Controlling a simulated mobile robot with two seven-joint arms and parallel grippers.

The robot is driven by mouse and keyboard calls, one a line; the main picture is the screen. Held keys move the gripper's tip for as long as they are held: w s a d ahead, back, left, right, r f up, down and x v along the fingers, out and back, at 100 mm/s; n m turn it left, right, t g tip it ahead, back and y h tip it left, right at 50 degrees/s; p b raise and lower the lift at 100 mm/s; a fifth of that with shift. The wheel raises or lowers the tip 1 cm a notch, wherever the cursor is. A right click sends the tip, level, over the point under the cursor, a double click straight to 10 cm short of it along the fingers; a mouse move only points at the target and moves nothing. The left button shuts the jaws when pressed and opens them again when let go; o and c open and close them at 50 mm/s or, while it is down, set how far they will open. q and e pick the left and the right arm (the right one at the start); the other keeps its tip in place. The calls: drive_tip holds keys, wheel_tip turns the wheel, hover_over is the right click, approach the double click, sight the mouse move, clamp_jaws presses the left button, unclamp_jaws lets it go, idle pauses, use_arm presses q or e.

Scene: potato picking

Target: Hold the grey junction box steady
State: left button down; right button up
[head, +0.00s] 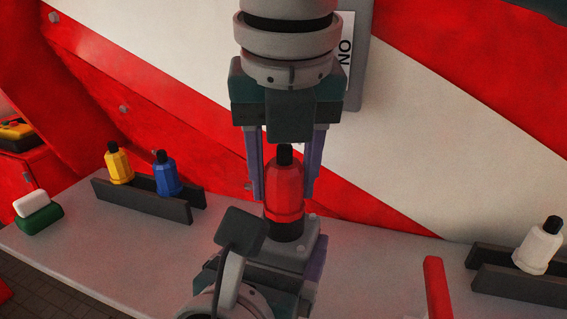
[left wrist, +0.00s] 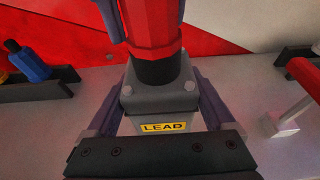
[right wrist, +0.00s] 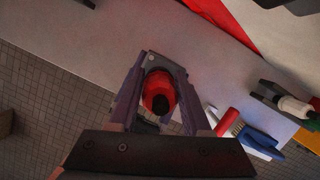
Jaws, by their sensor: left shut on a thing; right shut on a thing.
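The grey junction box (head: 309,243) stands on the grey bench; its yellow LEAD label faces the left wrist camera (left wrist: 163,127). My left gripper (left wrist: 160,85) is shut on the box, one finger along each side. In the head view my left wrist hides much of the box. A red connector (head: 284,190) with a black top and black lower collar stands upright at the top of the box. Whether it is fully seated I cannot tell. My right gripper (head: 285,197) comes from above and is shut on the red connector, which also shows between its fingers in the right wrist view (right wrist: 157,88).
A dark rack (head: 140,198) at left holds a yellow and a blue connector. Another rack (head: 515,285) at right holds a white one. A green-and-white block (head: 38,210) lies far left. A red-and-white wall rises behind.

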clamp_jaws()
drive_tip(key=shift+r, duration=0.1)
drive_tip(key=shift+r, duration=2.1)
drive_tip(key=shift+r, duration=0.15)
use_arm(q)
drive_tip(key=shift+f, duration=0.1)
use_arm(e)
drive_tip(key=shift+r, duration=3.4)
use_arm(q)
unclamp_jaws()
